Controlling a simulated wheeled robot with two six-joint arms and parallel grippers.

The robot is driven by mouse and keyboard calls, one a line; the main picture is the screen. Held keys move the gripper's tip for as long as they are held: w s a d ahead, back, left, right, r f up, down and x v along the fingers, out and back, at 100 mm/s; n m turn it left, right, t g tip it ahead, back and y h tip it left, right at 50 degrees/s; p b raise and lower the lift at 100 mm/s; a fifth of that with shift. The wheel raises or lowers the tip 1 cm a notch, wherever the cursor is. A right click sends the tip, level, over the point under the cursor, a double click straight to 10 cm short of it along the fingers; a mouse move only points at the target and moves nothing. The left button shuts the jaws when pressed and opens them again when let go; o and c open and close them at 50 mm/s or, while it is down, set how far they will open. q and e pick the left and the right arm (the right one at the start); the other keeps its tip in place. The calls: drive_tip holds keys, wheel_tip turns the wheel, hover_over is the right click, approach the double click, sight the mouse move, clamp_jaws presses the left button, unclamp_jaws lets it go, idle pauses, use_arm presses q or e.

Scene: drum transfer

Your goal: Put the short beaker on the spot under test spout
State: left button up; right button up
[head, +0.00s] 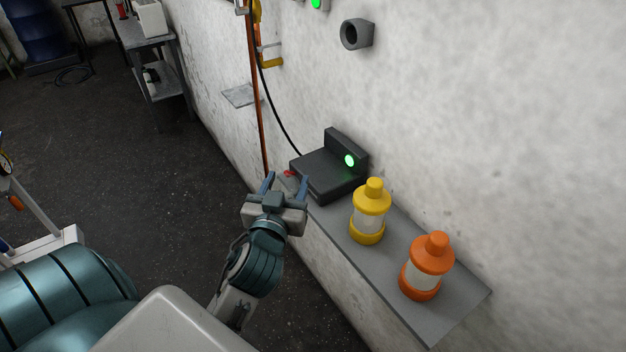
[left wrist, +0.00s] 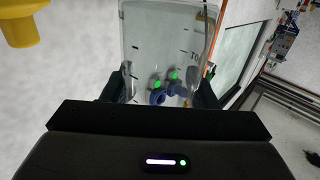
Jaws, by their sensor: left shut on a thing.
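My left gripper (head: 287,182) is beside the left end of the wall shelf in the head view. In the left wrist view its two fingers (left wrist: 157,92) are shut on a clear beaker (left wrist: 150,35) with dark graduation marks. The beaker is see-through and I cannot make out its outline in the head view. A yellow spout (head: 271,62) sticks out on the wall pipe in the head view. A small grey ledge (head: 238,95) is on the wall below and left of it, away from my gripper. My right gripper is not in view.
The grey wall shelf (head: 452,303) carries a black device (head: 325,175) with a green light, a yellow bottle (head: 369,218) and an orange bottle (head: 428,268). An orange pipe (head: 261,125) and a black cable run down the wall. Open floor (head: 150,200) lies to the left.

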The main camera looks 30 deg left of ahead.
use_arm(q)
drive_tip(key=shift+w, duration=0.2)
drive_tip(key=w+a+f+p, duration=0.1)
drive_tip(key=w+p, duration=0.1)
drive_tip(key=w, duration=0.3)
drive_tip(key=w+a+f+p, duration=0.1)
drive_tip(key=w+f+p, duration=0.1)
drive_tip(key=w, duration=0.3)
drive_tip(key=w+a+f+p, duration=0.1)
drive_tip(key=w+a+p, duration=0.1)
drive_tip(key=w, duration=0.3)
drive_tip(key=shift+w+f+p, duration=0.3)
drive_tip(key=shift+w+p, duration=0.05)
drive_tip(key=shift+p, duration=0.1)
drive_tip(key=shift+f, duration=0.15)
drive_tip(key=shift+s, duration=0.1)
